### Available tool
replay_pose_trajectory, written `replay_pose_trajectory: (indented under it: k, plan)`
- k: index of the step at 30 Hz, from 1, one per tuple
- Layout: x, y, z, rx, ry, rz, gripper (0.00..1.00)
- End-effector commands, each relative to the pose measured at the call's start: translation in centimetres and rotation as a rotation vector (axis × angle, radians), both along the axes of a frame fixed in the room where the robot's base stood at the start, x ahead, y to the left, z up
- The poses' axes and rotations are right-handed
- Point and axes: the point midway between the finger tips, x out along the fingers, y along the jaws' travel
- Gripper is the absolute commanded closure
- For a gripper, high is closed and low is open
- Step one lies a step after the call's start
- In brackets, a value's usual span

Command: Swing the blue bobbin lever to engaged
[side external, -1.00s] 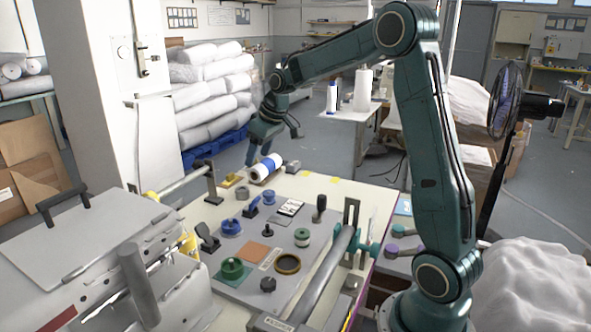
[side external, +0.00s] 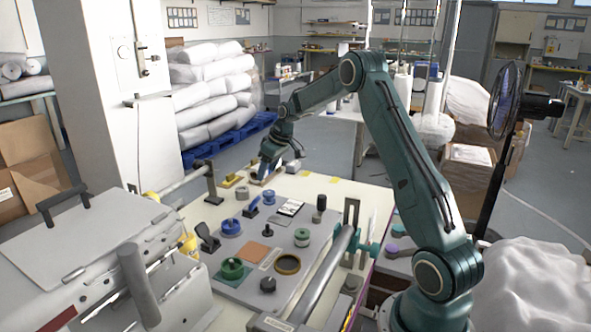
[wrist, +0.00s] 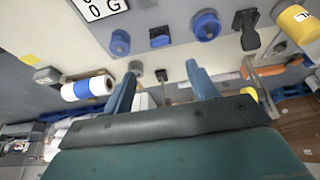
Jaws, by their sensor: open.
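The likely blue bobbin lever (side external: 251,209) is a small blue piece with a slanted handle on the grey panel (side external: 226,278). It stands between two blue round parts, a larger one (side external: 231,227) and a smaller one (side external: 269,197). In the wrist view the lever (wrist: 159,38) is near the top, foreshortened, so I cannot tell its setting. My gripper (wrist: 162,82) is open, its two blue-grey fingers apart and nothing gripped between them. In the side view my gripper (side external: 264,176) is low over the table's far edge, beyond the panel and apart from the lever.
A white roll with a blue band (wrist: 88,88) lies beside my left finger in the wrist view. A black lever (wrist: 247,28) and a yellow container (wrist: 297,23) stand to the right. A white label card (wrist: 98,8) and a green spool (side external: 302,237) are on the panel.

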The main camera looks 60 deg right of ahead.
Motion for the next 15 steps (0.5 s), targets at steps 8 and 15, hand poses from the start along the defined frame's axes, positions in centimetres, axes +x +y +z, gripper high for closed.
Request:
replay_pose_trajectory:
  k: [8, 15]
  plan:
    - [0.9, 0.1, -2.3, 0.002, 0.003, 0.001, 0.42]
    - [2.2, 0.1, -5.5, 0.001, 0.002, 0.000, 0.42]
